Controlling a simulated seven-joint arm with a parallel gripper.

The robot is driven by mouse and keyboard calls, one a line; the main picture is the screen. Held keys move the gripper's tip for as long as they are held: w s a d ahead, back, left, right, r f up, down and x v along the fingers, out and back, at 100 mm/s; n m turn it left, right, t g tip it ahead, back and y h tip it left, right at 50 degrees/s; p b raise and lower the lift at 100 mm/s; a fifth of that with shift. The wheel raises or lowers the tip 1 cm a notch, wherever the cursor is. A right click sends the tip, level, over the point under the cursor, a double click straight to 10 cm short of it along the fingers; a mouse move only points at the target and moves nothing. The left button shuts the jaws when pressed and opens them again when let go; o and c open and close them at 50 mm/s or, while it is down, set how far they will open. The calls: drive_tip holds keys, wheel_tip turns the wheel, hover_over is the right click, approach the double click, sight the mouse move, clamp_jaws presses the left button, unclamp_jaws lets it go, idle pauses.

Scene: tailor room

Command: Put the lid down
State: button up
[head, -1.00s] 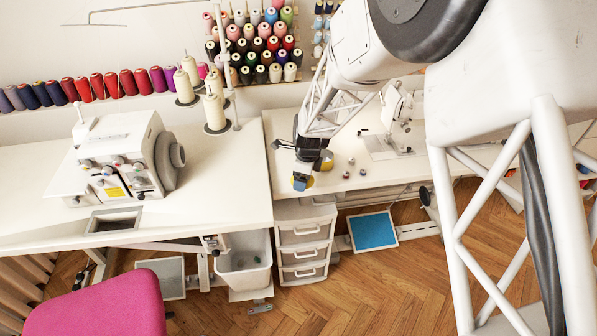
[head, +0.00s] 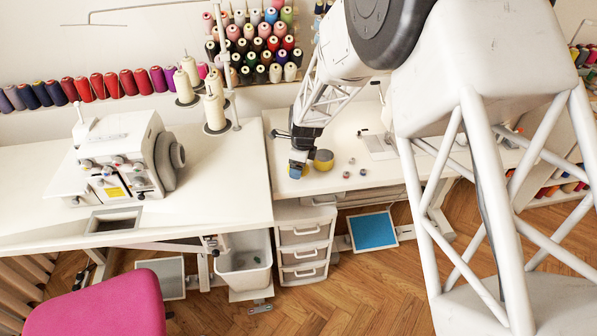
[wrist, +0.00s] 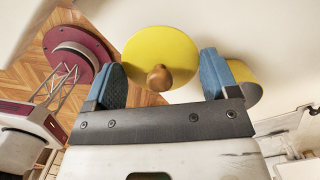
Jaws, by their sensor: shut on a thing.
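The lid is a yellow disc (wrist: 160,45) with a round wooden knob in the wrist view. My gripper (wrist: 163,78) is shut on it, with one blue finger pad at each side of its rim. In the head view my gripper (head: 298,170) is low at the left front of the right-hand white table (head: 347,180), and the lid is mostly hidden by the fingers. I cannot tell whether the lid touches the table. A round yellow and grey container (head: 323,160) stands just right of my gripper; it also shows partly behind the right finger in the wrist view (wrist: 245,88).
Several small spools (head: 362,172) lie right of the container. A sewing machine stands further right, partly hidden by my arm. A serger (head: 125,158) stands on the left table (head: 210,195). The table's front edge is close to my gripper, with drawers (head: 303,245) below.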

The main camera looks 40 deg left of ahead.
drive_tip(key=shift+f, duration=1.6)
drive_tip(key=shift+f, duration=0.1)
drive_tip(key=o, duration=0.8)
drive_tip(key=r, duration=0.4)
drive_tip(key=d+r, duration=0.1)
drive_tip(key=r, duration=0.7)
drive_tip(key=shift+w+d+r, duration=0.1)
drive_tip(key=shift+w+d, duration=0.1)
drive_tip(key=shift+w, duration=0.05)
